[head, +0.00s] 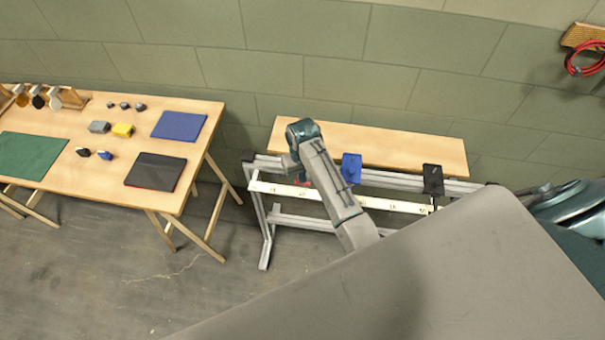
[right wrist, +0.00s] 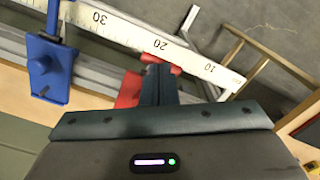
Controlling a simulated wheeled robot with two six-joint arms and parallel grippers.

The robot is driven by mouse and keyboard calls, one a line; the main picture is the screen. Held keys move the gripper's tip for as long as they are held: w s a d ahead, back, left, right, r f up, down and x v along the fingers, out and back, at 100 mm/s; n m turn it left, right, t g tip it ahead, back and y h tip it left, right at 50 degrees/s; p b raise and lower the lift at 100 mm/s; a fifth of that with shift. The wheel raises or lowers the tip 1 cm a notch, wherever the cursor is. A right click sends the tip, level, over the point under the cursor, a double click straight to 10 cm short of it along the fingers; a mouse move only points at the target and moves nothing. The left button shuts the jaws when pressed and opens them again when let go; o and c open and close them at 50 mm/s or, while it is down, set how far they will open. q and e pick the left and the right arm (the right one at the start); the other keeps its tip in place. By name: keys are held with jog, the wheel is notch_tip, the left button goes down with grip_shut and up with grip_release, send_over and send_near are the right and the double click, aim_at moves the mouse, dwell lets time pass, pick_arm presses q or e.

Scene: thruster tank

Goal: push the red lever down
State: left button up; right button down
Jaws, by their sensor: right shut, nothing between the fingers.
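The red lever (head: 304,183) is on the aluminium frame at its left part, mostly hidden behind my right arm in the head view. In the right wrist view its red base (right wrist: 130,90) and red upper part show around my fingers. My right gripper (right wrist: 160,84) is shut and empty, with its fingers right over the lever. I cannot tell whether they touch it. In the head view the right gripper (head: 292,166) is seen from above, partly hidden by its own arm. My left gripper is not in view.
A blue lever (head: 351,168) and a black one (head: 432,180) stand further right on the frame (head: 265,225). A white ruler strip (head: 405,206) runs along its front. A wooden bench (head: 385,143) is behind. A table (head: 95,180) with small items stands left.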

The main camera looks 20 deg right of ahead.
jog(key=shift+s+a+f, duration=0.1)
jog(key=shift+s+f, duration=0.05)
jog(key=shift+f, duration=0.1)
jog(key=shift+s+a+f, duration=0.25)
jog(key=shift+s+f, duration=0.05)
jog(key=shift+f, duration=0.2)
jog(key=shift+s+f, duration=0.1)
jog(key=shift+f, duration=0.05)
jog(key=shift+s+a+f, duration=0.2)
jog(key=shift+f, duration=0.5)
jog(key=shift+s+f, duration=0.1)
jog(key=shift+f, duration=0.3)
dwell(0.4)
jog(key=shift+a+f, duration=0.1)
jog(key=shift+f, duration=0.3)
jog(key=shift+r, duration=0.1)
